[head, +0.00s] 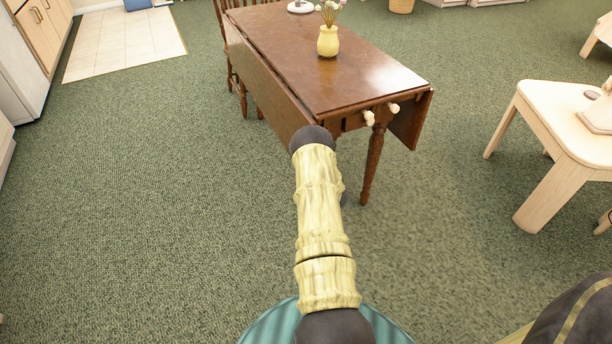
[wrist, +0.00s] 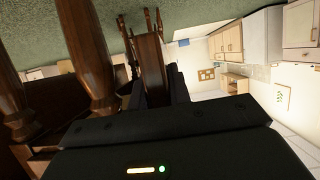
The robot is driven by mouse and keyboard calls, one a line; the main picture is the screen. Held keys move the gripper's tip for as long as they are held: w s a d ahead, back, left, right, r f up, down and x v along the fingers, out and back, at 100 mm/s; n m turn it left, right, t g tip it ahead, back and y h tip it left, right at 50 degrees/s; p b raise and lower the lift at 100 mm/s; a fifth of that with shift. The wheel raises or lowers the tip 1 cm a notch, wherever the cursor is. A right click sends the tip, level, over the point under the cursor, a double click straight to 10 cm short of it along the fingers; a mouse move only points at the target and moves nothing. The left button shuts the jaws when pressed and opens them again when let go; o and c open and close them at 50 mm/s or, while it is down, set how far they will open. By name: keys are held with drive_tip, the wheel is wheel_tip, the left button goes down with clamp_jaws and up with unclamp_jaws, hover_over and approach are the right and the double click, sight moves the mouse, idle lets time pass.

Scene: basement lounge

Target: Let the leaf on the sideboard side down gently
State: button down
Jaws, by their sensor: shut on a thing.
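The dark brown drop-leaf table (head: 320,62) stands ahead in the head view. Its left leaf (head: 262,75) slopes steeply down from the top's left edge, on the side of the wooden cabinets. Its right leaf (head: 410,120) hangs down on the other side. My gripper (wrist: 156,92) is shut on the left leaf, which shows as a brown board (wrist: 150,58) between the dark fingers in the wrist view. In the head view my arm hides the gripper and the leaf's near corner. Two pale knobs (head: 368,118) (head: 393,107) stick out under the table's near end.
A yellow vase (head: 327,41) with flowers and a white dish (head: 300,6) stand on the tabletop. A wooden chair (head: 237,75) is at the table's far left. A pale table (head: 545,150) stands at the right. The carpet left of the table is clear.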

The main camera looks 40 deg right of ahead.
drive_tip(key=shift+s+d, duration=0.25)
drive_tip(key=shift+d, duration=0.05)
drive_tip(key=c, duration=1.3)
unclamp_jaws()
drive_tip(key=shift+d+f, duration=0.1)
drive_tip(key=shift+w, duration=0.15)
drive_tip(key=shift+a, duration=0.2)
drive_tip(key=shift+s+a+r, duration=0.1)
drive_tip(key=shift+s+r, duration=0.15)
drive_tip(key=shift+s, duration=0.1)
drive_tip(key=p+v, duration=0.4)
drive_tip(key=v, duration=1.2)
drive_tip(key=shift+s+a, duration=0.15)
drive_tip(key=shift+s, duration=0.05)
drive_tip(key=shift+r, duration=0.2)
